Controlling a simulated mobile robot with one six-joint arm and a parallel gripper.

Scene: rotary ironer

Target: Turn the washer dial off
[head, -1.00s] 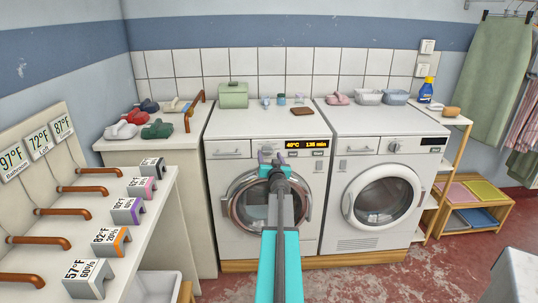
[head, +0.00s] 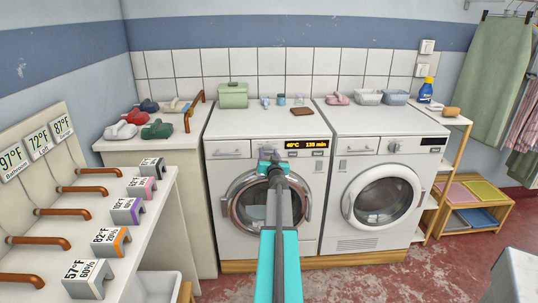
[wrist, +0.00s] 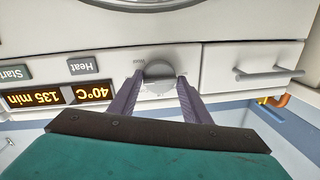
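The washer (head: 225,180) is the left white front-loader, its round door shut. Its lit display (head: 305,144) reads 40°C and 135 min. In the wrist view, which shows the panel upside down, the grey washer dial (wrist: 159,74) lies beside the display (wrist: 76,94). My gripper (wrist: 160,80) is open, with one purple finger on each side of the dial. Small gaps seem to show between fingers and dial; I cannot tell whether either touches. In the head view my gripper (head: 272,160) is in front of the panel and hides the dial.
A second white front-loader (head: 385,155) stands to the right. Small items and a green box (head: 233,95) are on the washer top. A counter with several brown handles (head: 97,190) is at the left. A drawer handle (wrist: 270,74) is near the dial.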

